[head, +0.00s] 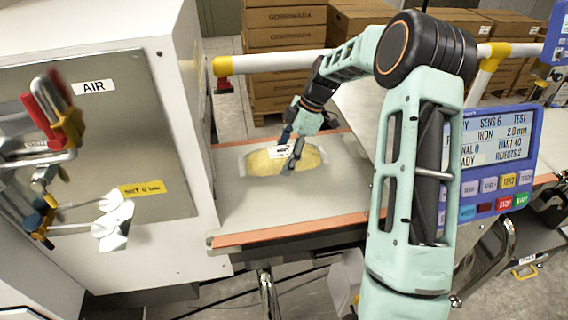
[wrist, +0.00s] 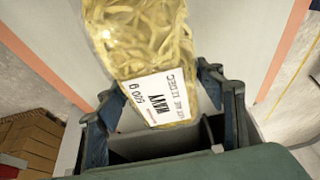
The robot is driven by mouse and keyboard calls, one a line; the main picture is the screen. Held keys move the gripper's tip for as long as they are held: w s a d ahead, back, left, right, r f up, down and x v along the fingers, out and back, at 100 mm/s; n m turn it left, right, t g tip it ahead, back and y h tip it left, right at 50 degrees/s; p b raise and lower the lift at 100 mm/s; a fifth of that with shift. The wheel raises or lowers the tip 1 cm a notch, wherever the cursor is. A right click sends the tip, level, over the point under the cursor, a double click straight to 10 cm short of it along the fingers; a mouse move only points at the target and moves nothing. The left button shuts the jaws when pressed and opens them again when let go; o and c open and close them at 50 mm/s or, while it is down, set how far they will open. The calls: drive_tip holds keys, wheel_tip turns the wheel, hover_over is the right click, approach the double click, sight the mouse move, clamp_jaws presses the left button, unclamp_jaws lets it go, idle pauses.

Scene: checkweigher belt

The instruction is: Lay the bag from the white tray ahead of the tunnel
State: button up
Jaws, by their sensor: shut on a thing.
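The bag (head: 262,163) is clear plastic with yellow, noodle-like contents and a white printed label. It lies level over the grey belt (head: 270,208); I cannot tell whether it touches the belt. My gripper (head: 290,149) reaches down over it and is shut on its labelled part. In the wrist view the bag (wrist: 140,45) is between the two dark fingers (wrist: 155,105), its far end extending out of the top of the picture. The white tray is not recognisable in either view. I cannot make out the tunnel's opening; my arm covers the area beside the display.
A white cabinet (head: 185,200) with clamps and hanging tools stands left of the belt. A display panel (head: 500,150) is at right. A white rail (head: 275,62) crosses behind the belt, with stacked cartons (head: 285,35) beyond. The belt's front part is bare.

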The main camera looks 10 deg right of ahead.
drive_tip(key=shift+f, duration=1.25)
drive_tip(key=shift+f, duration=0.15)
drive_tip(key=o, duration=1.8)
drive_tip(key=v, duration=1.2)
